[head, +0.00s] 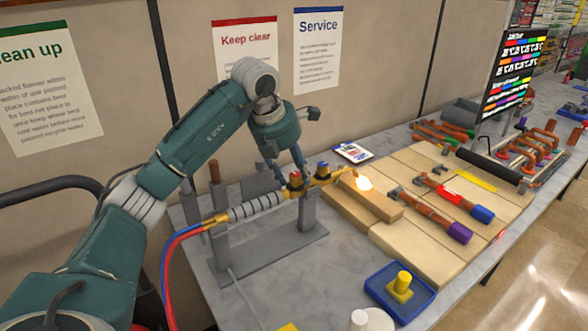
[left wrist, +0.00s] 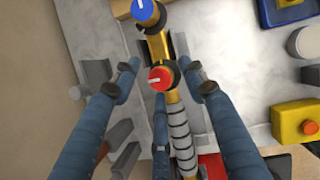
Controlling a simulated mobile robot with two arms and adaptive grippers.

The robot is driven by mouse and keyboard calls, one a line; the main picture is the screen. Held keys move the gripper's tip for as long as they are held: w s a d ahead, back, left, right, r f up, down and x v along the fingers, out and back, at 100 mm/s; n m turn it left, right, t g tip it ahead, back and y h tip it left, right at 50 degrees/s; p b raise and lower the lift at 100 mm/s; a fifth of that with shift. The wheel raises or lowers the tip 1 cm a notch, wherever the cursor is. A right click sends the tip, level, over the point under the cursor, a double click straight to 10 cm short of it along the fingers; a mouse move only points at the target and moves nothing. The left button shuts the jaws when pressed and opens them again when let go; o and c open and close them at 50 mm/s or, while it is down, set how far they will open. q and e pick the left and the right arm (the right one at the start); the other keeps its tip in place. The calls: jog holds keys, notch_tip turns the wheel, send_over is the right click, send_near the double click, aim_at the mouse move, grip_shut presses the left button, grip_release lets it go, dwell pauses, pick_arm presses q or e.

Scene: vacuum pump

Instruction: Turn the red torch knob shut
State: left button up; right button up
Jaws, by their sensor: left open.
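The brass torch (head: 328,176) rests on a grey metal stand (head: 308,212), with a flame (head: 363,183) at its tip. The red knob (head: 295,178) sits on the torch body near the ribbed grey handle (head: 258,206); the blue knob (head: 322,169) is closer to the flame. My left gripper (head: 284,166) is above the red knob, fingers pointing down. In the left wrist view the red knob (left wrist: 161,77) shows between the open fingers, with visible gaps at its sides. The blue knob (left wrist: 148,12) lies beyond the fingertips. My right gripper is not in view.
Red and blue hoses (head: 178,240) run from the handle. Wooden blocks (head: 370,204) stand beneath the flame. A blue tray (head: 373,284) with a yellow part is at front right. A card (head: 353,153) lies behind the torch.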

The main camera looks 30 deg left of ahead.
pick_arm(q)
jog(key=shift+c, duration=0.8)
grip_shut()
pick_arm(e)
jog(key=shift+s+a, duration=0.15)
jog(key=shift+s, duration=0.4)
